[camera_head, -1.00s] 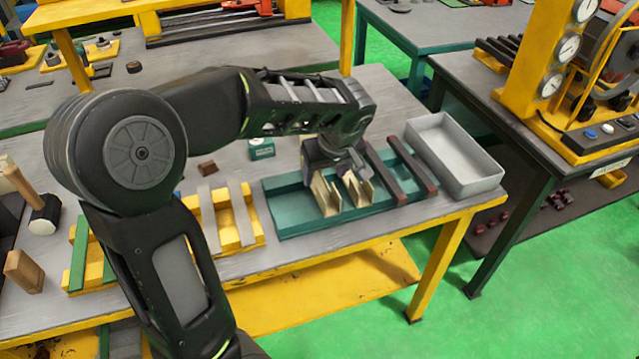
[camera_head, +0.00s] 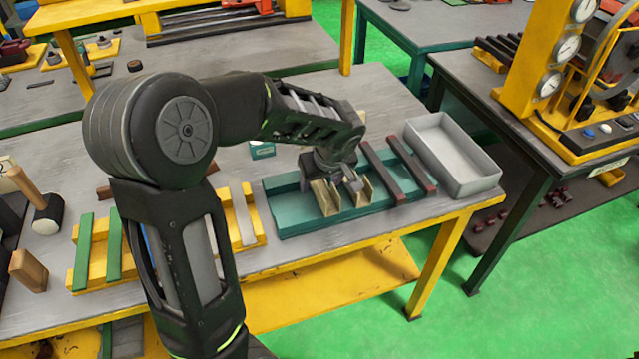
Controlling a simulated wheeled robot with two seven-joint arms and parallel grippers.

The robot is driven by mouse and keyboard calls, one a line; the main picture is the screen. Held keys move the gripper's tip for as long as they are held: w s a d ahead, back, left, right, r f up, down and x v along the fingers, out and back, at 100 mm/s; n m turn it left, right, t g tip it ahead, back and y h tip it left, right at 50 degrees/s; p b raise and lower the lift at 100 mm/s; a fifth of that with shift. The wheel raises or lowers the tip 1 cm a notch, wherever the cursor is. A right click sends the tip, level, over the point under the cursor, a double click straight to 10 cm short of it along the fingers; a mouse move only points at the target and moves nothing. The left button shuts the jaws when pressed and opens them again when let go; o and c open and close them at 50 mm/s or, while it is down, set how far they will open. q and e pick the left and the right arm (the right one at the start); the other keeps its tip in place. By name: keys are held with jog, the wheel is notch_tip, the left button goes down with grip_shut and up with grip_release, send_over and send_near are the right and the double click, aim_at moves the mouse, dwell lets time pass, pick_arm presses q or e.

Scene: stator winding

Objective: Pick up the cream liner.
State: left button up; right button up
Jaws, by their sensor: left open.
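Two small cream folded pieces stand in the teal tray (camera_head: 290,222); the left cream liner (camera_head: 325,198) and the right cream liner (camera_head: 364,191) sit side by side. My left gripper (camera_head: 338,183) is open, pointing down just over them. Its dark body covers their upper parts, and I cannot tell whether a finger touches either piece. My right gripper is not in view.
Two dark red bars (camera_head: 385,172) lie across the tray's right end, beside a grey open bin (camera_head: 478,184). On the left are yellow racks with green strips (camera_head: 83,250) and grey strips (camera_head: 243,215), and a mallet (camera_head: 38,200).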

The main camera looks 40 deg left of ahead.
aim_at(321, 190)
pick_arm(q)
jog(key=c, duration=1.1)
jog(key=shift+o, duration=0.2)
notch_tip(321, 190, up, 10)
jog(key=b, duration=0.1)
dwell(0.5)
